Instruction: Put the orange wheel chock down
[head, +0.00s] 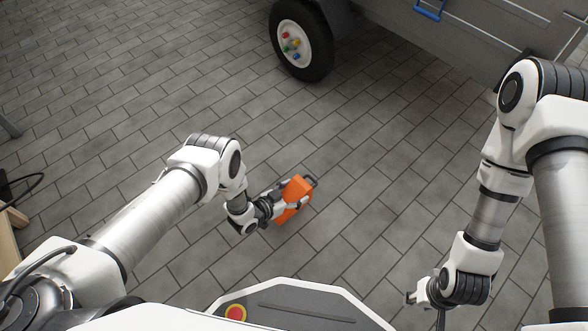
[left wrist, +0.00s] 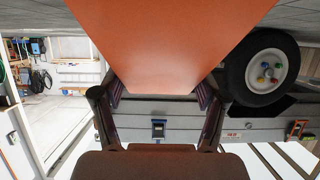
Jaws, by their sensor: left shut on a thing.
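The orange wheel chock (head: 293,196) is in my left gripper (head: 284,204), out in front of me over the grey paved floor. The gripper is shut on it. In the left wrist view the chock (left wrist: 175,40) fills the upper middle, with a finger of the left gripper (left wrist: 160,98) on each side. A dark handle shows at the chock's far end in the head view. I cannot tell how high the chock is above the floor. My right gripper (head: 424,298) is low at the right, away from the chock; its fingers are too small to judge.
A grey trailer (head: 440,45) with a black-tyred wheel (head: 300,42) stands at the back; coloured nuts sit on its white hub. The paving between chock and wheel is clear. A wooden edge (head: 10,240) is at the far left. The left wrist view appears upside down.

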